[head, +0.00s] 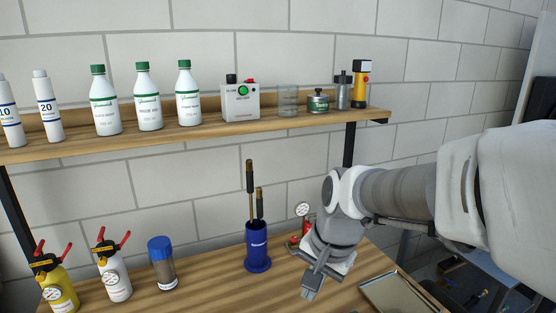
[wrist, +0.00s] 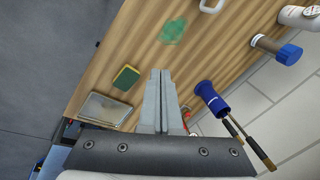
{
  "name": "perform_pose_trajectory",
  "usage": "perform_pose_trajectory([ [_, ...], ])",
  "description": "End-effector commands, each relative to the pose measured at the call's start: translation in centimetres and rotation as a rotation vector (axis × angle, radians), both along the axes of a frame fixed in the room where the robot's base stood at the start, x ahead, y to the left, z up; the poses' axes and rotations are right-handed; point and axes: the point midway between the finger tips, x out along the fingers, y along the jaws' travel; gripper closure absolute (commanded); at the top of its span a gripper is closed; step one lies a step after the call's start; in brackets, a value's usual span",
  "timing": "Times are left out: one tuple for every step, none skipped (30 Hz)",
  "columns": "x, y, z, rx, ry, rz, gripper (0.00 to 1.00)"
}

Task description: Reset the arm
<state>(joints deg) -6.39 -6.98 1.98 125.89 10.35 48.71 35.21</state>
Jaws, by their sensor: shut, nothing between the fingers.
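My gripper (head: 314,281) hangs over the wooden bench at the lower right of the head view, fingers pointing down. In the wrist view its two fingers (wrist: 160,76) lie side by side, shut with nothing between them. My arm reaches in from the right edge of the head view. The gripper is right of the blue holder with brushes (head: 257,247) and apart from it; the holder also shows in the wrist view (wrist: 211,97).
A metal tray (head: 375,290) lies right of my gripper. A green-yellow sponge (wrist: 126,77) and a translucent green item (wrist: 172,31) lie on the bench. A small red gauge bottle (head: 304,222) stands close behind my gripper. A shelf (head: 215,121) with bottles runs above.

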Motion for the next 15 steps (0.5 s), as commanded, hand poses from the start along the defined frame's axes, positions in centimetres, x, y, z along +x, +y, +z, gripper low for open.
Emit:
perform_pose_trajectory([
  [-1.1,-0.9,1.1,-0.020,-0.039,0.041,1.00],
  [-1.6,-1.4,1.5,-0.035,-0.058,0.068,1.00],
  [-2.4,-2.0,2.1,-0.054,-0.084,0.102,1.00],
  [-3.0,-2.5,2.5,-0.069,-0.103,0.129,1.00],
  [-3.7,-2.9,2.9,-0.085,-0.122,0.156,1.00],
  [-4.4,-3.5,3.3,-0.107,-0.146,0.190,1.00],
  [-5.1,-3.9,3.6,-0.124,-0.164,0.216,1.00],
  [-5.7,-4.4,3.9,-0.143,-0.182,0.241,1.00],
  [-6.5,-4.9,4.2,-0.166,-0.203,0.275,1.00],
  [-7.1,-5.3,4.4,-0.184,-0.219,0.300,1.00],
  [-7.7,-5.7,4.6,-0.203,-0.233,0.324,1.00],
  [-8.5,-6.2,4.8,-0.227,-0.252,0.354,1.00],
  [-9.0,-6.5,4.9,-0.243,-0.264,0.374,1.00],
  [-9.5,-6.8,5.0,-0.259,-0.276,0.395,1.00],
  [-10.1,-7.1,5.1,-0.280,-0.288,0.420,1.00],
])
